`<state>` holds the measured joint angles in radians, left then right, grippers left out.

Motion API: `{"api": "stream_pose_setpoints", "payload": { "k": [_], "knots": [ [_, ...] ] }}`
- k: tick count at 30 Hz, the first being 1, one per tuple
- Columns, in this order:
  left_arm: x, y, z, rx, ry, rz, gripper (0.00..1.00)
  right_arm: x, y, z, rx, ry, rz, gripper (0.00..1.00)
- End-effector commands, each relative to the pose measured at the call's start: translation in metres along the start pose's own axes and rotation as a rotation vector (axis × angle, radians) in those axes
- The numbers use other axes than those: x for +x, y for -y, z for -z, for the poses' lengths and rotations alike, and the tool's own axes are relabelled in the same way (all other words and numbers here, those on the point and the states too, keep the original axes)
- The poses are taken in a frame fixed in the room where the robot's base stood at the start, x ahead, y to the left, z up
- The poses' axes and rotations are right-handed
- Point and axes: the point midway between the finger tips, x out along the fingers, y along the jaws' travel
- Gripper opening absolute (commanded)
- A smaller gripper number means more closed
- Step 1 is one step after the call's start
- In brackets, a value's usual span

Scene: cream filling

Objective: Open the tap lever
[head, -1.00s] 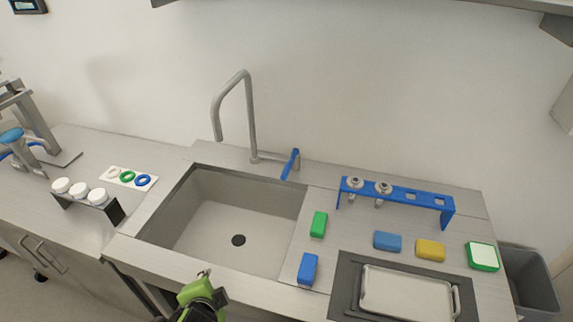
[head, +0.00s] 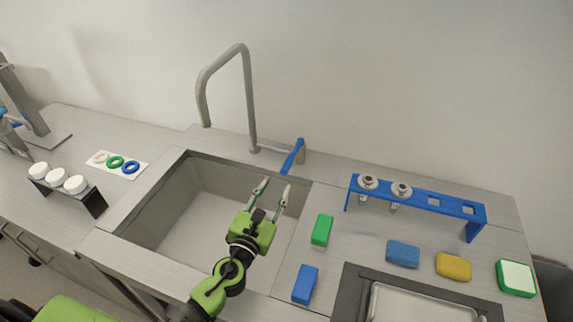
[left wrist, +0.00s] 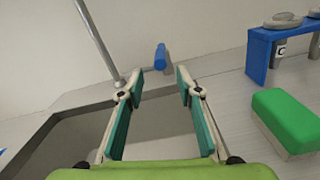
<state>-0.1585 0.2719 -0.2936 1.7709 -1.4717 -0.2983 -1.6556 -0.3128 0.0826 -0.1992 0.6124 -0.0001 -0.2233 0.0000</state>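The tap (head: 249,100) is a tall grey curved pipe behind the sink. Its blue lever (head: 292,157) sits at the right of the tap's base and slants down toward the front. It also shows in the left wrist view (left wrist: 160,57), ahead between the fingers and apart from them. My left gripper (head: 273,186) is open and empty above the right part of the sink (head: 170,195), in front of the lever and below it in the picture. In the left wrist view the two teal-padded fingers (left wrist: 157,85) stand well apart. My right gripper is not in view.
A green block (head: 321,230) and a blue block (head: 305,284) lie right of the sink. A blue rack (head: 420,199) with nozzles stands further right, behind blue and yellow sponges (head: 453,266). White-lidded jars (head: 57,177) stand left. The counter directly right of the lever is clear.

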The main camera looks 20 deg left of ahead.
Motion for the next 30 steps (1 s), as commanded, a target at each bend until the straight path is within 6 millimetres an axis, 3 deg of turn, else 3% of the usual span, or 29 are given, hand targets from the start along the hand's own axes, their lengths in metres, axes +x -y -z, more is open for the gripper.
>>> {"api": "stream_pose_setpoints", "payload": {
  "k": [2, 5, 12, 17, 26, 30],
  "knots": [
    [0.020, -0.001, -0.004, -0.001, 0.003, -0.003, 0.33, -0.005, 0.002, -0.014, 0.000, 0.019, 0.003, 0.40],
    [0.042, -0.001, -0.003, -0.002, 0.003, -0.003, 0.33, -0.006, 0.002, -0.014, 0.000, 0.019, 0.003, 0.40],
    [0.080, -0.001, -0.001, -0.003, 0.002, -0.003, 0.33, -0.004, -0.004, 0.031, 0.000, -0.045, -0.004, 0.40],
    [0.092, -0.001, 0.000, -0.004, 0.000, -0.002, 0.33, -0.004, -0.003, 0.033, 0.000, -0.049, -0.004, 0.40],
    [0.094, -0.001, 0.000, -0.005, 0.000, -0.002, 0.33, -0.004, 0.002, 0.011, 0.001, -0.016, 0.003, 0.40],
    [0.094, -0.001, 0.000, -0.004, 0.000, -0.002, 0.01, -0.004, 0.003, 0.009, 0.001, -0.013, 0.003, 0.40]
  ]
}}
